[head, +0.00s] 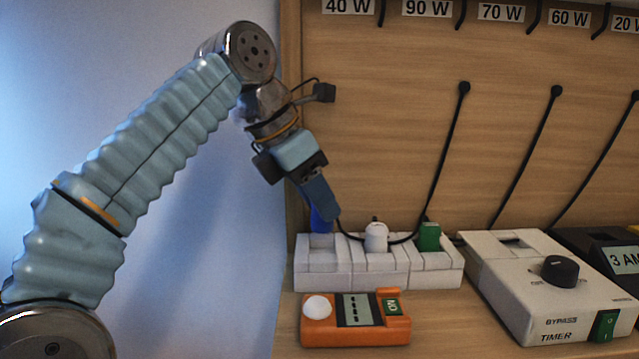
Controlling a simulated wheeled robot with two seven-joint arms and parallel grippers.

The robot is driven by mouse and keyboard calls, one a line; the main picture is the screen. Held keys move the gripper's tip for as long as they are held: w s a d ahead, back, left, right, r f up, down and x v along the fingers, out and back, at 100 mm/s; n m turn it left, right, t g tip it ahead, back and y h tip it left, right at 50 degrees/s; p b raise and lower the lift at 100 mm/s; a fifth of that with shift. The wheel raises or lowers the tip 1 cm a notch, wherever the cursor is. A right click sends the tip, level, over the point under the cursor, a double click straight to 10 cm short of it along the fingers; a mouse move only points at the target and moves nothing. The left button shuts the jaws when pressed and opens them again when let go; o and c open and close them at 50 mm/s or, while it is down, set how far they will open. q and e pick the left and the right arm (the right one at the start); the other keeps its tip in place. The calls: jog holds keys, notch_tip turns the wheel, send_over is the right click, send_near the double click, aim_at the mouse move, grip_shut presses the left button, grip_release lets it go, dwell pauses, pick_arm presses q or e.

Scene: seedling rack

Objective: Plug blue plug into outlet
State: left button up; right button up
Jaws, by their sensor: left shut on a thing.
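The blue plug (321,220) is at the left end of the white outlet strip (325,280), low over or in its left socket. I cannot tell how deep it sits. My left gripper (321,205) comes down from the upper left and is shut on the plug; its fingers hide the upper part. A black cord runs from near the fingertips to the right. A white plug (376,237) stands in the middle socket and a green plug (429,237) in the right one. My right gripper is not in view.
An orange meter (355,334) with a small display lies in front of the strip. A white bypass timer box (540,285) stands to the right, with a black box (600,250) labelled 3 AM beyond it. A wooden back panel with wattage labels and hanging cords rises behind.

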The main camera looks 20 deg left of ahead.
aim_at(312, 215)
pick_arm(q)
jog(key=shift+f+b, duration=1.3)
jog(key=shift+f, duration=0.8)
jog(key=o, duration=1.1)
jog(key=shift+o, duration=0.2)
jog(key=p+v, duration=0.3)
jog(key=v, duration=0.4)
jog(key=shift+r, duration=0.1)
jog(key=shift+s+a+r, duration=0.1)
jog(key=shift+r, duration=0.05)
